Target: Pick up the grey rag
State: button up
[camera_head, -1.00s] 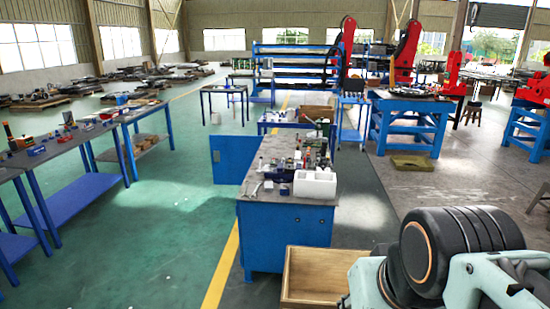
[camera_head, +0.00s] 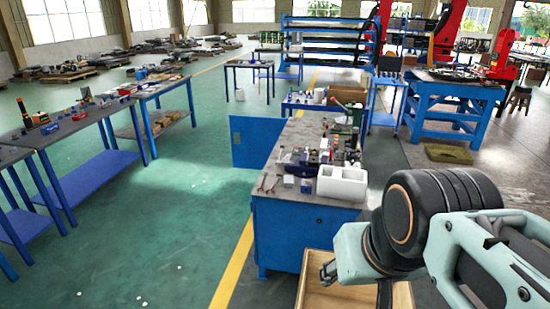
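I cannot make out a grey rag in this view. A blue workbench (camera_head: 268,212) with a grey top stands in the middle, crowded with small tools, bottles and parts. A white box (camera_head: 342,184) with openings sits at its near right corner, and small pliers-like tools lie at its near left. My arm reaches in from the lower right. Its end, with my gripper (camera_head: 329,271), shows only as small dark parts above a wooden crate, in front of the workbench's near side. The fingers are not clear.
The open wooden crate (camera_head: 312,294) stands on the floor by the workbench, partly behind my arm. Blue tables (camera_head: 90,134) with tools line the left. A blue door panel (camera_head: 257,143) juts from the workbench's left side. Green floor (camera_head: 185,215) between is free.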

aim_at(288, 180)
jog(key=i+j+u, duration=0.3)
jog(key=j+u, duration=0.15)
jog(key=i+j+u, duration=0.65)
jog(key=i, duration=0.15)
jog(key=i+j+u, duration=0.2)
jog(key=i, duration=0.2)
jog(key=i+z, duration=0.35)
jog(key=z, duration=0.15)
jog(key=i+z, duration=0.6)
jog(key=z, duration=0.25)
jog(key=i+z, duration=0.1)
jog(key=z, duration=0.25)
jog(key=i+z, duration=0.15)
jog(key=z, duration=0.25)
jog(key=i+z, duration=0.2)
jog(key=z, duration=0.15)
jog(key=i+j+z, duration=0.15)
jog(key=z, duration=0.15)
jog(key=i+j+z, duration=0.1)
jog(key=z, duration=0.25)
jog(key=i+j+z, duration=0.45)
jog(key=z, duration=0.2)
jog(key=i, duration=0.05)
